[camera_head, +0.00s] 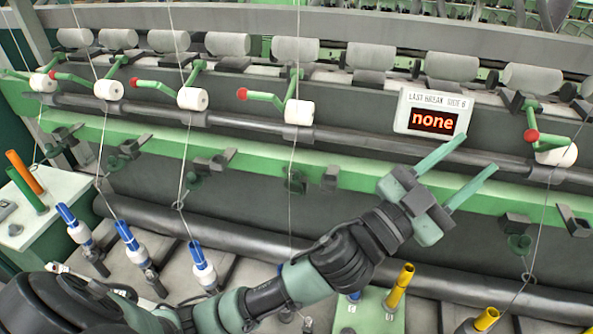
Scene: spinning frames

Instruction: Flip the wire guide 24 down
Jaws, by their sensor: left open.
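My left gripper (478,153) reaches in from the lower left. Its two green fingers are apart and empty, in front of the green rail (360,178) and below the display. Several dark wire guides sit along this rail, with one left of the gripper (297,181) and one to its right (517,224). No numbers are readable, so I cannot tell which is wire guide 24. The gripper and wrist cover part of the rail. My right gripper is not in view.
A display (434,112) reading "none" is just behind the fingers. Thin threads hang in front of the rail. Green levers with red knobs (243,94) and white rollers line the bar above. Blue-tipped bobbins (202,262) and yellow tubes (399,283) stand below.

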